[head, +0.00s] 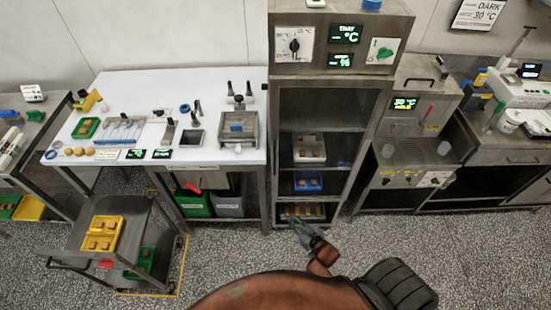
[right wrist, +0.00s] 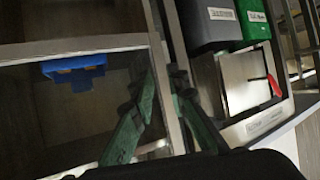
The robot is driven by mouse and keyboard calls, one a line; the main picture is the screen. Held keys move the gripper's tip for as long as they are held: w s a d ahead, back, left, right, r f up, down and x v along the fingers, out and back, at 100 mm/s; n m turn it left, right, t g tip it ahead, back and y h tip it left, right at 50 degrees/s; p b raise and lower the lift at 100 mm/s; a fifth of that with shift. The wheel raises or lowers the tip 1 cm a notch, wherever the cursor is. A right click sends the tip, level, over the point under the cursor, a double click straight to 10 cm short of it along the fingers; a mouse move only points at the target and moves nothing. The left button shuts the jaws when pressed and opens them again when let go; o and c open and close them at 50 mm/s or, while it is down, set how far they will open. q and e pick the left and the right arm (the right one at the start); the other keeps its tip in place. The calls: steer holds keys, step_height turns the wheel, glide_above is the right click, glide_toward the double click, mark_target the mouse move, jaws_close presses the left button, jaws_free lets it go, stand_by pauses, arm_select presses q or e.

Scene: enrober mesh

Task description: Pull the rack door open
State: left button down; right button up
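The rack (head: 376,127) is a tall steel cabinet in the middle of the head view. Its door front (head: 306,102) looks glazed and shut, with shelves and trays showing behind it; I cannot make out a handle. My right gripper (head: 299,217) is low in front of the rack, near its bottom shelf. In the right wrist view its two green fingers (right wrist: 165,78) stand apart, pointing at the rack's upright edge (right wrist: 158,62). A narrow strip of that edge shows between them; contact cannot be told. My left gripper is not in view.
A blue tray (right wrist: 75,64) sits inside the rack. A white-topped table (head: 228,84) with tools stands left of it, with green and grey bins below. A cart (head: 72,237) with a yellow tray is at lower left. Steel machines stand right. The speckled floor in front is clear.

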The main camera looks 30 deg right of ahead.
steer(key=w+r+t+p, duration=0.1)
steer(key=w+r+t, duration=0.15)
steer(key=r, duration=0.65)
steer(key=w+r+t+p, duration=0.1)
steer(key=w+r, duration=0.3)
steer(key=r, duration=0.4)
steer(key=t+y, duration=0.1)
steer(key=t, duration=0.1)
glide_toward(275, 163)
steer(key=w, duration=1)
steer(key=shift+w, duration=0.25)
steer(key=shift+c, duration=0.6)
steer(key=shift+a, duration=0.1)
jaws_close()
steer(key=shift+s, duration=0.1)
